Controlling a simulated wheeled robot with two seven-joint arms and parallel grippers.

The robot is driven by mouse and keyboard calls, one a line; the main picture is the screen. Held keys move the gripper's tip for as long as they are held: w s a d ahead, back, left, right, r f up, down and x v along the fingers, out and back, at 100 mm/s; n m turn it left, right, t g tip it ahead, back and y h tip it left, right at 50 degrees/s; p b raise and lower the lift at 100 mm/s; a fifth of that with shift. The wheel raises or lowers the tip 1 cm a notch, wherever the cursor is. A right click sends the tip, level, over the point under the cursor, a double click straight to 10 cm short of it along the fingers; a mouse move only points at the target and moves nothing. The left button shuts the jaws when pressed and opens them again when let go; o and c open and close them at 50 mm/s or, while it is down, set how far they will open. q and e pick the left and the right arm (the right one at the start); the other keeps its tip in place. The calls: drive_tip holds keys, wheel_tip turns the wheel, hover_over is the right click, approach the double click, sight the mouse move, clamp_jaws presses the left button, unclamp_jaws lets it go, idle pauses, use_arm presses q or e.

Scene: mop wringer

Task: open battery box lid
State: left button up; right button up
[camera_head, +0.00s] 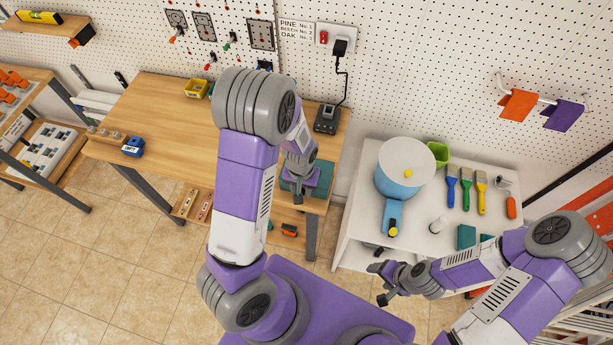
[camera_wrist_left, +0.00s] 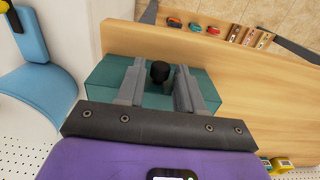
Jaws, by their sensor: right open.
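The battery box is a teal box near the right end of the wooden table, partly hidden by my left arm in the head view (camera_head: 324,178). In the left wrist view, its teal lid (camera_wrist_left: 103,76) carries a round black knob (camera_wrist_left: 160,71). My left gripper (camera_head: 298,198) points down over the box. In the left wrist view its two fingers (camera_wrist_left: 158,88) are apart, with the knob showing between their tips; I see a gap on both sides of it. The lid looks closed. My right gripper (camera_head: 380,284) is open and empty, in front of the white table.
The wooden table (camera_head: 150,110) has a black charger (camera_head: 327,119), a yellow bin (camera_head: 196,88) and a blue tool (camera_head: 133,147). The white table (camera_head: 355,220) at right holds a blue bucket (camera_head: 398,184), brushes and a green cup (camera_head: 438,153). A pegboard wall stands behind.

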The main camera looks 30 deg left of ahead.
use_arm(q)
drive_tip(key=c, duration=0.5)
drive_tip(key=shift+r, duration=0.15)
drive_tip(key=shift+w+a+r+p, duration=0.1)
drive_tip(key=shift+w+r+p, duration=0.15)
drive_tip(key=shift+r+p, duration=0.4)
drive_tip(key=shift+w+r+p, duration=0.25)
drive_tip(key=shift+r+p, duration=0.25)
drive_tip(key=shift+r, duration=0.1)
drive_tip(key=shift+r, duration=0.1)
